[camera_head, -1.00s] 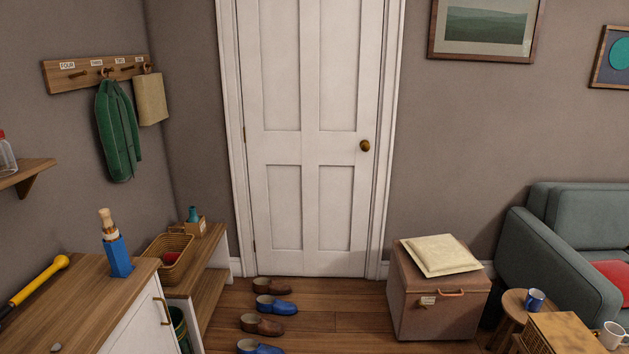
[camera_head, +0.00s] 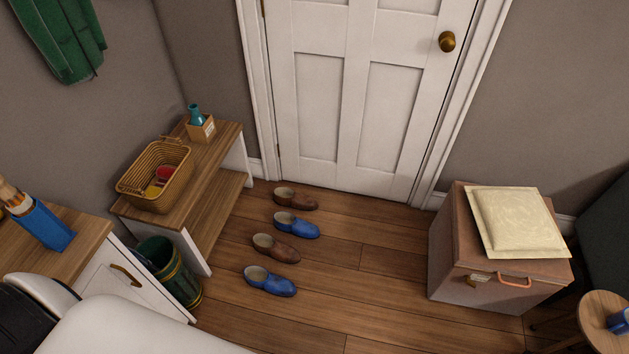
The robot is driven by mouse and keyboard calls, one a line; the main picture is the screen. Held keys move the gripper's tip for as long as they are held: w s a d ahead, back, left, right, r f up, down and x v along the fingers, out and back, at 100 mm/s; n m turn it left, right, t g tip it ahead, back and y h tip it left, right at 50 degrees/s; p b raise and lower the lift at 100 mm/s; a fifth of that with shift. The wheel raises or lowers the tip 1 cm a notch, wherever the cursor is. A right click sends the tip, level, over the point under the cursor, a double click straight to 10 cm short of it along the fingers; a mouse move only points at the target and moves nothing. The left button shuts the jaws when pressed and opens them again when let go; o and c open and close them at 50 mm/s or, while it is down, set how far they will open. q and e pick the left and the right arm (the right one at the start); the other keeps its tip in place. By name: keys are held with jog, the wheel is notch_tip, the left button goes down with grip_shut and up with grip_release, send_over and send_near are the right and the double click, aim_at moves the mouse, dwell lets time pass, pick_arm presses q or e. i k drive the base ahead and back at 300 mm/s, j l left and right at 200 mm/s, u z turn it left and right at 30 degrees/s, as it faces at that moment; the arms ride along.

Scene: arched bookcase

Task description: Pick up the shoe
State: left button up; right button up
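Several shoes lie in a staggered column on the wooden floor in front of the door. A brown shoe (camera_head: 296,199) is farthest, closest to the door. A blue shoe (camera_head: 296,225) lies nearer, then another brown shoe (camera_head: 276,248). A second blue shoe (camera_head: 270,281) is nearest to me. All four sides of floor around them look clear of contact, and the shoes lie apart. Part of my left arm shows at the bottom left, well short of the shoes. Neither gripper is in view.
A wooden bench (camera_head: 213,205) with a wicker basket (camera_head: 156,177) stands left of the shoes. A green bin (camera_head: 167,270) is by a white cabinet (camera_head: 135,283). The floor (camera_head: 368,285) between is free.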

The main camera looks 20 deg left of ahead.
aim_at(284, 195)
jog(key=i+u, duration=0.35)
jog(key=i+l+u, duration=0.3)
jog(key=i, duration=0.15)
jog(key=i+l+u, duration=0.2)
jog(key=i+u, duration=0.15)
